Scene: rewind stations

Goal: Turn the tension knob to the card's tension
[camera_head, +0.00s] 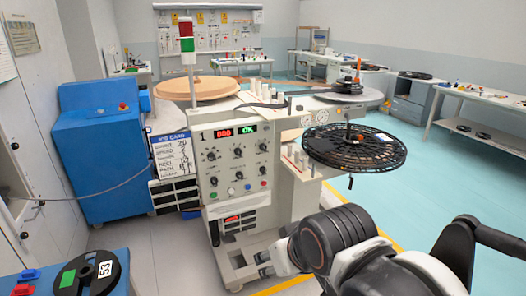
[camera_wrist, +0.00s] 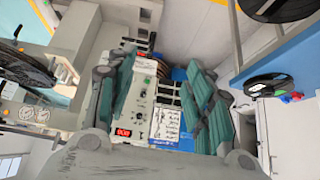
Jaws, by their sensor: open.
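The control panel (camera_head: 234,164) of the station marked 1 has several dark knobs in rows, a red display (camera_head: 222,132) and a green "OK" display (camera_head: 246,128). I cannot tell which knob sets the tension. The job card (camera_head: 172,154) hangs just left of the panel, with handwritten lines too small to read surely. In the wrist view the panel (camera_wrist: 142,98) and card (camera_wrist: 166,124) show between my fingers, with the red display (camera_wrist: 123,132) below. My gripper (camera_wrist: 160,66) is open and empty, apart from the panel. In the head view my arm is at lower right.
A black spoked reel (camera_head: 354,147) sticks out right of the panel. A blue cabinet (camera_head: 103,150) stands left. A blue table (camera_head: 65,282) with a black spool (camera_head: 88,274) is at lower left. A signal tower (camera_head: 187,45) rises above the machine. Floor at right is clear.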

